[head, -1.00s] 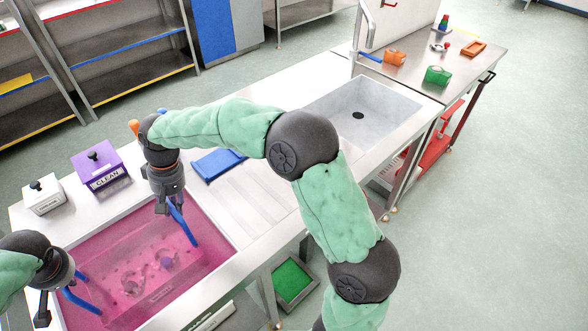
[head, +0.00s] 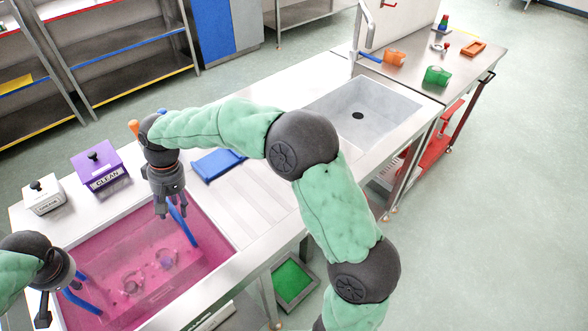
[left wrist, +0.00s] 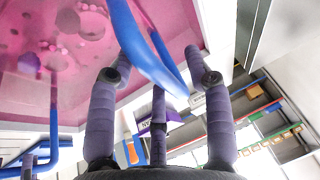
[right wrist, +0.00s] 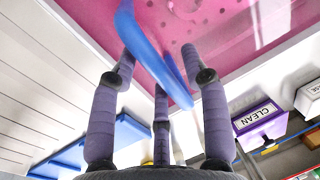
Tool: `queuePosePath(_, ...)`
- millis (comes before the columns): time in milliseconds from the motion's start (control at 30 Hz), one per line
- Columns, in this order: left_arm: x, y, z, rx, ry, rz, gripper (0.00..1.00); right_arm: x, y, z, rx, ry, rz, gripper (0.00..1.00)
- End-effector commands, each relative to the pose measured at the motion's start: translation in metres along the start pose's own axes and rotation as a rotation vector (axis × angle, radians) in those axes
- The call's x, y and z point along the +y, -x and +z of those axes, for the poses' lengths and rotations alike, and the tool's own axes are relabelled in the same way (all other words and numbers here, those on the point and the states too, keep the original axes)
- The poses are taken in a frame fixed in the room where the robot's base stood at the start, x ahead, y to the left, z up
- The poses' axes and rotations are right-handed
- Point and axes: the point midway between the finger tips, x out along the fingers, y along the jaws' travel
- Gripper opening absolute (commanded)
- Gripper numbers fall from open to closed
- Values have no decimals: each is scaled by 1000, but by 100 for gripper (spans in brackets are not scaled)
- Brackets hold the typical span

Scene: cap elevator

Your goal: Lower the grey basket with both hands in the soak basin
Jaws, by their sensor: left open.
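The basket (head: 150,290) sits in the soak basin (head: 215,232), tinted pink by the liquid, with several small items inside. Its right blue handle (head: 182,224) rises by my right gripper (head: 171,212). The left blue handle (head: 80,302) rises by my left gripper (head: 60,297). In the left wrist view the blue handle (left wrist: 135,45) crosses between spread fingers. In the right wrist view the blue handle (right wrist: 150,55) also crosses between spread fingers. Both grippers look open around the handles. The basket's underside is hidden, so I cannot tell whether it touches the basin floor.
A purple CLEAN box (head: 100,168) and a white box (head: 44,195) stand behind the basin. A blue tray (head: 218,163) lies on the counter. An empty sink (head: 365,105) is to the right. A side table (head: 450,60) holds orange and green items.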

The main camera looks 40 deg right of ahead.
Motion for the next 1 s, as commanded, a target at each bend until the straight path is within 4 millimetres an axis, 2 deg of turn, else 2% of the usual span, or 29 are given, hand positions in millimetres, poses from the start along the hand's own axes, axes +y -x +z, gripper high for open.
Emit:
queuePosePath(367, -1, 3, -2, 5, 1, 0, 51, 0, 1, 0, 1, 0, 0, 51)
queuePosePath(1000, -1, 29, -2, 6, 1, 0, 51, -2, 12, 0, 2, 0, 0, 51)
